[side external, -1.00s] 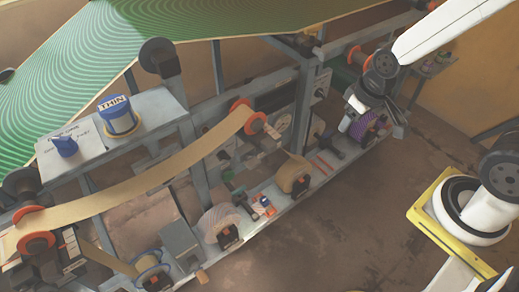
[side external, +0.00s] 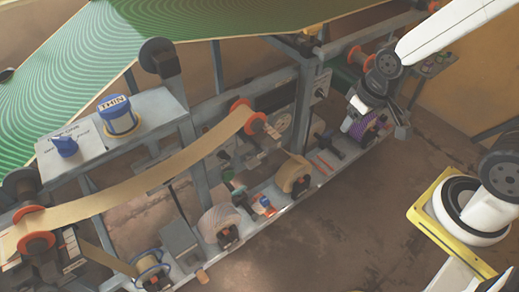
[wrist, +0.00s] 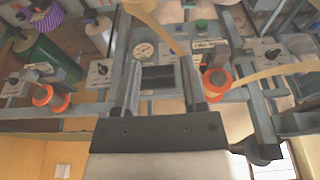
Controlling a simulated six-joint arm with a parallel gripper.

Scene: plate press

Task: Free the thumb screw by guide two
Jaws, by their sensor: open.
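My gripper (side external: 362,108) hangs at the right end of the press frame, in front of a purple roll (side external: 374,127). In the wrist view its two jaws (wrist: 160,82) are apart, with nothing between them. Guide rollers with orange flanges carry a tan paper web; one (side external: 250,116) is at mid-frame and another (side external: 36,230) at the left. In the wrist view one orange-flanged roller (wrist: 216,82) is just right of the jaws and another (wrist: 50,97) is at the left. I cannot make out which guide is two, nor a thumb screw.
The tan web (side external: 150,175) crosses the frame. Several spools, one tan (side external: 221,221), line the lower rail. Bare floor (side external: 320,235) lies in front.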

